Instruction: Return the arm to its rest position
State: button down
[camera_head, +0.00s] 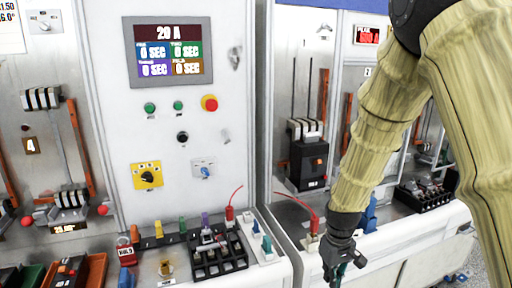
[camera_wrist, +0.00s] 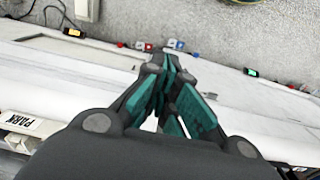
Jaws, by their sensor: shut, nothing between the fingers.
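My arm, in a pale yellow sleeve, comes down from the top right in the head view and bends toward the bench front. My gripper (camera_head: 338,266) hangs at its lower end, by the front edge of the right-hand cabinet, pointing down. In the wrist view my gripper (camera_wrist: 166,80) has teal pads and dark links; its fingertips meet and it holds nothing. The lower tips are partly cut off in the head view.
A test panel has a screen (camera_head: 169,51) reading 20 A. A red plug (camera_head: 230,213) with a lead and a black terminal block (camera_head: 218,254) sit on the ledge left of my gripper. A black breaker (camera_head: 308,163) stands behind. Bins (camera_head: 90,270) are lower left.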

jog(key=s+f+m, duration=0.1)
jog(key=s+f, duration=0.6)
jog(key=f, duration=0.7)
jog(key=s+f+m, duration=0.1)
jog(key=s+f, duration=0.5)
jog(key=s, duration=0.3)
jog(key=s+d+f+m, duration=0.1)
jog(key=s+f, duration=0.4)
jog(key=s, duration=0.4)
jog(key=s+f+m, duration=0.1)
jog(key=s+f, duration=0.5)
jog(key=s, duration=0.3)
jog(key=shift+d+f, duration=0.2)
jog(key=shift+f, duration=0.1)
